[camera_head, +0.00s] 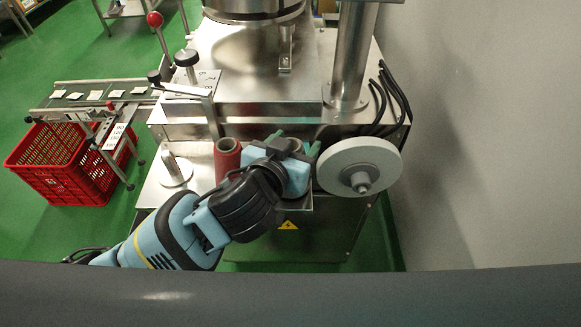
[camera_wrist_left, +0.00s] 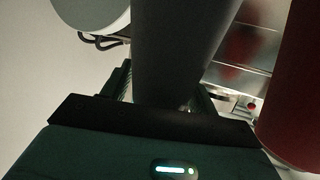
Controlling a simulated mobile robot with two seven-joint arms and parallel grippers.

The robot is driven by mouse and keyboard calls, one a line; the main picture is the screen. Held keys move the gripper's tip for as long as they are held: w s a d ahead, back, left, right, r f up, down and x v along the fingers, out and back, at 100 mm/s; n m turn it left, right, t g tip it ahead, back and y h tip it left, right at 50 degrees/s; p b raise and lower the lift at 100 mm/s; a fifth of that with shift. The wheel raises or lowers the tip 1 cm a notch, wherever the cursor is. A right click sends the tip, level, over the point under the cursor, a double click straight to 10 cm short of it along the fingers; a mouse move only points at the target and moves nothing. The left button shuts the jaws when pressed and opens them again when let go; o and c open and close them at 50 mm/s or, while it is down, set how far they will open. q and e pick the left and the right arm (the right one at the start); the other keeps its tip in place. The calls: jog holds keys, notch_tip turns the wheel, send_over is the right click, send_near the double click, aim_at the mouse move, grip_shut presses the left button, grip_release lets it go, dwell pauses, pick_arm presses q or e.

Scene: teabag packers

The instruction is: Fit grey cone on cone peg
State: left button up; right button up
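The grey cone (camera_wrist_left: 185,45) fills the middle of the left wrist view, between the two green fingers. In the head view only its top (camera_head: 294,144) shows; my left gripper (camera_head: 292,147) hides the rest. The fingers of my left gripper (camera_wrist_left: 165,88) lie close on both sides of the cone. I cannot tell whether they press on it. The cone peg (camera_head: 172,164) is a bare metal post on a round base, at the left of the machine's front ledge. My right gripper is not in view.
A dark red cone (camera_head: 227,157) stands between the peg and my left gripper; it also shows in the left wrist view (camera_wrist_left: 297,85). A large grey disc (camera_head: 352,160) is at the right. A red crate (camera_head: 62,170) stands at the left.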

pick_arm(q)
jog(key=c, duration=1.2)
jog(key=shift+r, duration=0.15)
